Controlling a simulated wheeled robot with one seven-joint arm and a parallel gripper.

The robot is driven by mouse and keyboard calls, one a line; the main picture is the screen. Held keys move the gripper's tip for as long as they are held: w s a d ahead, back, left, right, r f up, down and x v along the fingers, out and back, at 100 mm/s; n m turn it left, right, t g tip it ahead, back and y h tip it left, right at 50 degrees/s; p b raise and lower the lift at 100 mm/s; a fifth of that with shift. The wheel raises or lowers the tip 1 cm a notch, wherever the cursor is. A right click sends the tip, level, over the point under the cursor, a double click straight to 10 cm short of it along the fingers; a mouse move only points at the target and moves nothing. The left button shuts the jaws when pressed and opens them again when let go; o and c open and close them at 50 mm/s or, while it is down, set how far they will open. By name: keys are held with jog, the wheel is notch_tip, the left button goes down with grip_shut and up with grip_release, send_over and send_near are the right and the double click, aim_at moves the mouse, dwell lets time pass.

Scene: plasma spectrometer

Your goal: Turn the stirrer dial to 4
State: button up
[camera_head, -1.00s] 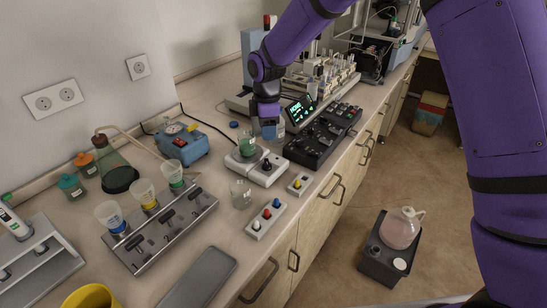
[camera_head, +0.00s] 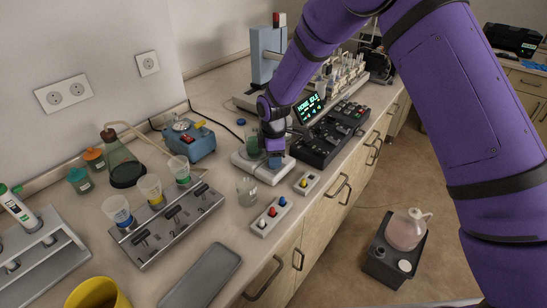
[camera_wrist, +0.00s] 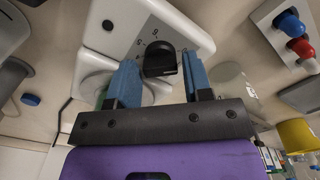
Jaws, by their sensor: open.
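The stirrer (camera_head: 250,166) is a white box on the bench with a flask of greenish liquid (camera_head: 253,142) on its plate. My gripper (camera_wrist: 160,75) is open, with one blue finger on each side of the dial. I cannot tell whether the fingers touch it. In the head view my gripper (camera_head: 275,158) is over the stirrer's front and hides the dial.
A clear beaker (camera_head: 246,190) stands close to the stirrer. A box with red and blue buttons (camera_head: 270,217) and a small box with a yellow button (camera_head: 306,183) are in front. A black control panel (camera_head: 325,138) is to the right. A blue pump (camera_head: 188,140) stands to the left.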

jog(key=shift+f, duration=0.1)
jog(key=c, duration=0.7)
jog(key=shift+o, duration=0.2)
